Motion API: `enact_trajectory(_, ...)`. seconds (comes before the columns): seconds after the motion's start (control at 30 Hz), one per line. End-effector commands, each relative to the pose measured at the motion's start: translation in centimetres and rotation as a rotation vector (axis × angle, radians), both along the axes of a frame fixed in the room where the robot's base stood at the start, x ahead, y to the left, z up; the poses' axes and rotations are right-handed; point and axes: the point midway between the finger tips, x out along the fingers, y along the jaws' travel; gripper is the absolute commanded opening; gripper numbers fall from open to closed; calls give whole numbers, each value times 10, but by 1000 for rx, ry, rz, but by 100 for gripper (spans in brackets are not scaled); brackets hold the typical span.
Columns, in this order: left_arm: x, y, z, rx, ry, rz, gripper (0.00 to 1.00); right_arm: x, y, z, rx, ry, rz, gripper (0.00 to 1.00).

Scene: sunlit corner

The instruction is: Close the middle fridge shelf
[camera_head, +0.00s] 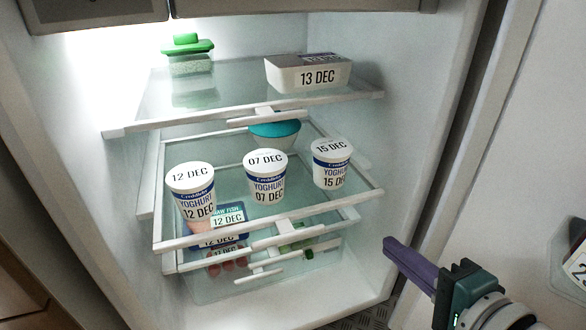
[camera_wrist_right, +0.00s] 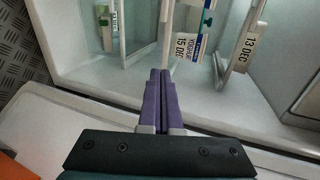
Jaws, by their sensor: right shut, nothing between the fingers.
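The middle fridge shelf (camera_head: 330,211) is a glass shelf with a white front rim and handle. It sticks out towards me, its rim further forward than the top shelf's. Three yoghurt cups stand on it, dated 12 DEC (camera_head: 190,188), 07 DEC (camera_head: 266,177) and 15 DEC (camera_head: 331,164). My right gripper (camera_head: 388,242) has purple fingers, shut and empty. It is to the right of the shelf's front right corner, apart from it in the head view. In the right wrist view the closed fingers (camera_wrist_right: 160,73) point into the fridge. My left gripper is not in view.
The top shelf (camera_head: 150,122) holds a 13 DEC tub (camera_head: 308,73) and a green-lidded container (camera_head: 187,45). A lower shelf (camera_head: 300,266) holds raw fish and other packs. The fridge's right side wall (camera_head: 425,130) stands close to my right gripper.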

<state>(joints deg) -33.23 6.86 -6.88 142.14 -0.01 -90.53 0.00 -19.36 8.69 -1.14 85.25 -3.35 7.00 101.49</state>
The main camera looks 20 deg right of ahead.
Motion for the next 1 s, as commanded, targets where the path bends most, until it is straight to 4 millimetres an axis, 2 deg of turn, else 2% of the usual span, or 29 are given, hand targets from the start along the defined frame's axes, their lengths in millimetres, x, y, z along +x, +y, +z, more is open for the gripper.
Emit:
enact_trajectory(0.03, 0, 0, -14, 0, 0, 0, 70, 11, 0, -10, -2, -5, 2, 0)
enact_trajectory(0.3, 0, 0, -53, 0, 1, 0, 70, 66, 2, -28, -3, -4, 1, 0)
enact_trajectory(0.5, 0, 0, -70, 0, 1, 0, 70, 96, 3, -25, -3, -3, 2, 0)
enact_trajectory(0.7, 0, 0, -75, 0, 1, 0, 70, 107, 4, -23, -3, 1, 1, 0)
enact_trajectory(1.0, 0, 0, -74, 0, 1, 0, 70, 107, 4, -22, -2, 2, 1, 0)
